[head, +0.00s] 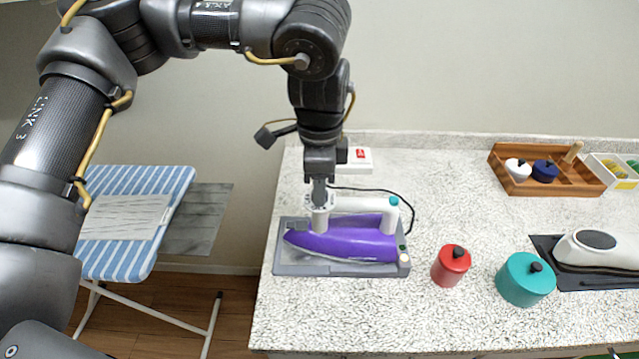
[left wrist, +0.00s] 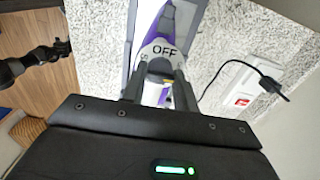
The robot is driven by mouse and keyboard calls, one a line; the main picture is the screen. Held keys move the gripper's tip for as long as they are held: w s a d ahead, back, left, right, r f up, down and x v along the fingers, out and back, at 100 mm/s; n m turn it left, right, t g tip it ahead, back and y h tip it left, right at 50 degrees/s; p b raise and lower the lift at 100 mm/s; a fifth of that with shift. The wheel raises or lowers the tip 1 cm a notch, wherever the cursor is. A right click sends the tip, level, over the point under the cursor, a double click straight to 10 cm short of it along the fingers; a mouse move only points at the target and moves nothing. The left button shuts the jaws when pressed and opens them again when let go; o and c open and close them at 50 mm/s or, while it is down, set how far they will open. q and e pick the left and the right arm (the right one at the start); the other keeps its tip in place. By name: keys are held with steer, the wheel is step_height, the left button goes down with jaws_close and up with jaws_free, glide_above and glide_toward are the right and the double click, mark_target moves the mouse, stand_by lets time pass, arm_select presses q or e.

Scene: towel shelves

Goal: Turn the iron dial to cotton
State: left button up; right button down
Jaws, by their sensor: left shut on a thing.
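The purple and white iron (head: 345,240) rests on a grey stand (head: 300,268) on the speckled counter. The white dial (head: 331,201) is on top of the iron, at the left end of its handle. My left gripper (head: 319,196) comes down from above and is shut on the dial. In the left wrist view the dial face (left wrist: 163,52) shows "OFF" at its middle and an "S" at its left side. The fingers (left wrist: 160,92) stand either side of the dial's dark grip, which they partly hide.
A red canister (head: 451,267) and a teal canister (head: 525,283) stand right of the iron. A white appliance (head: 598,250) lies on a dark mat. A wooden tray (head: 520,187) is at the back right. A white box with a red switch (head: 359,154) and cord lies behind the iron.

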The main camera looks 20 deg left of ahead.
arm_select(q)
steer(key=o, duration=1)
steer(key=shift+r, duration=0.1)
step_height(320, 180, up, 11)
steer(key=shift+f+b, duration=0.15)
steer(key=shift+b, duration=0.35)
